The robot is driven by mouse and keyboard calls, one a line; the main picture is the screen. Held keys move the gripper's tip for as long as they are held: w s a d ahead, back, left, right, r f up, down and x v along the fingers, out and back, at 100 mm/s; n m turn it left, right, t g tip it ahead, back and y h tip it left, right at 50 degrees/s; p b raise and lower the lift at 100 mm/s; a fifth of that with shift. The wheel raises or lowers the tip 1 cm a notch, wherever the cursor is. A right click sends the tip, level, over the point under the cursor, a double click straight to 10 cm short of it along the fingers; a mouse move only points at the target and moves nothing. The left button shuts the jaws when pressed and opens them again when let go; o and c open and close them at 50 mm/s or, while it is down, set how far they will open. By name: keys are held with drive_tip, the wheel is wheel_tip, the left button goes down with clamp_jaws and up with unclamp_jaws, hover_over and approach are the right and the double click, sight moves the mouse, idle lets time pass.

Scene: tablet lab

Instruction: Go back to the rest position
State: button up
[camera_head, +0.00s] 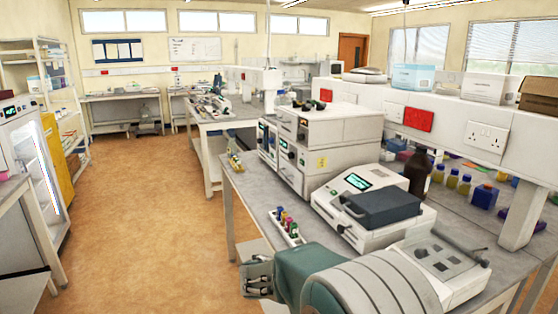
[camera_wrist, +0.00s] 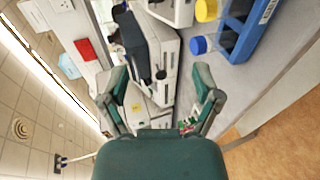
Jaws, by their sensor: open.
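My gripper (camera_wrist: 160,75) shows in the wrist view. Its two green fingers stand wide apart with nothing between them. Beyond the fingers are white bench instruments (camera_wrist: 160,58), apart from the fingertips. The wrist view is turned on its side, with the ceiling at left and the floor at right. In the head view I see green and grey parts of my arm low in the picture, over the near bench.
The near bench (camera_head: 258,210) holds stacked instruments (camera_head: 335,130), a white device with a dark lid (camera_head: 375,208), a vial rack (camera_head: 287,228) and a brown bottle (camera_head: 417,172). In the wrist view, a blue rack (camera_wrist: 250,25) stands at upper right. The floor (camera_head: 150,220) at left is clear.

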drive_tip(key=s+d+r+m+g+y, duration=0.2)
drive_tip(key=s+d+r+g+y, duration=0.1)
drive_tip(key=s+d, duration=0.4)
drive_tip(key=s+a+r+m+y, duration=0.1)
drive_tip(key=s+y, duration=0.3)
drive_tip(key=s, duration=0.7)
drive_tip(key=s+a+r+m+t+y, duration=0.1)
drive_tip(key=s+y, duration=0.4)
drive_tip(key=s, duration=0.6)
drive_tip(key=shift+s+a+r+m+t+y, duration=0.3)
drive_tip(key=shift+s+r+m, duration=0.15)
drive_tip(key=shift+m, duration=0.35)
drive_tip(key=shift+w, duration=0.1)
